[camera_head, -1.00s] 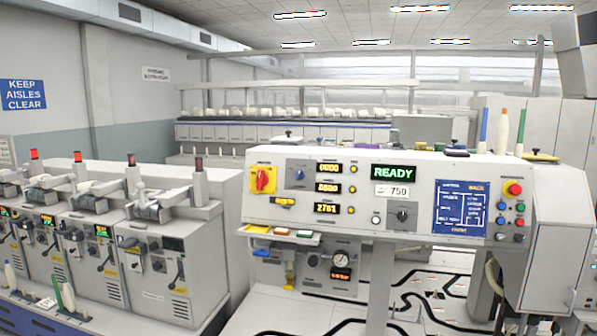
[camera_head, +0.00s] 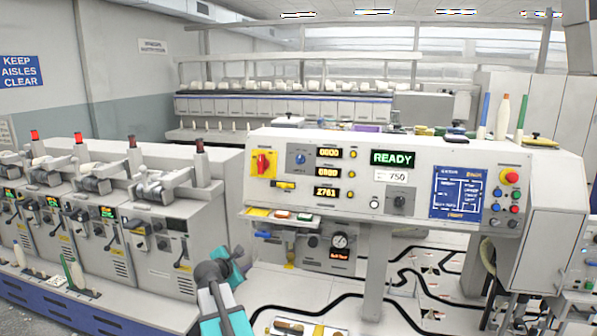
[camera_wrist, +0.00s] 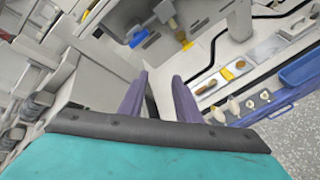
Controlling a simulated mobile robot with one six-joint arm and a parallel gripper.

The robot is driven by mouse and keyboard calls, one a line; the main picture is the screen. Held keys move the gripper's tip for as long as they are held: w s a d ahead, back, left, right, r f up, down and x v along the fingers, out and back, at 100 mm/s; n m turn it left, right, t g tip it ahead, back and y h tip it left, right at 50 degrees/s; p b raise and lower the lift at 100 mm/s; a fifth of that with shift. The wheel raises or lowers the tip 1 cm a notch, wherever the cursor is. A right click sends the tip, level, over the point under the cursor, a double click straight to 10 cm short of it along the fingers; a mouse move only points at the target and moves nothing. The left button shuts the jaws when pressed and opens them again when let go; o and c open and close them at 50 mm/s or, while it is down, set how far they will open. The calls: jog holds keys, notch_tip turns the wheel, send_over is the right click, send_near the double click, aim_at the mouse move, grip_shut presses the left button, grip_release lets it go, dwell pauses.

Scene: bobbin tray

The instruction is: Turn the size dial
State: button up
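The slanted control panel stands centre right in the head view. A blue knob (camera_head: 300,159) is further left on the same panel. No readable label tells me which is the size dial. In the wrist view, my gripper (camera_wrist: 160,78) has two purple fingers apart with nothing between them. My teal arm is low in the head view, left of and below the panel, and its fingers cannot be made out there. Neither knob is clearly visible in the wrist view.
The panel also has a red switch on yellow (camera_head: 263,163), a green READY display (camera_head: 393,158) and a red button (camera_head: 510,177). A small shelf (camera_head: 284,215) juts out below its left side. Grey machines with levers (camera_head: 160,240) stand left. In the wrist view, a blue bin (camera_wrist: 301,70) is at right.

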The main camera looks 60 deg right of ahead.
jog(key=s+d+r+n+h+p, duration=0.15)
jog(key=d+r, duration=0.25)
jog(key=r, duration=0.4)
jog(key=s+d+r+n+h, duration=0.15)
jog(key=d+r, duration=0.25)
jog(key=r, duration=0.4)
jog(key=n+h+p, duration=0.1)
jog(key=h, duration=0.2)
send_near(298, 158)
jog(key=v, duration=0.5)
jog(key=shift+s+r, duration=0.1)
jog(key=shift+r, duration=0.25)
jog(key=shift+f+p+x, duration=0.15)
jog(key=shift+p+x, duration=0.95)
jog(key=shift+x, duration=2.35)
jog(key=shift+f+p+x, duration=0.15)
jog(key=shift+p+x, duration=0.95)
jog(key=shift+x, duration=2.3)
grip_shut()
jog(key=shift+d+r, duration=0.1)
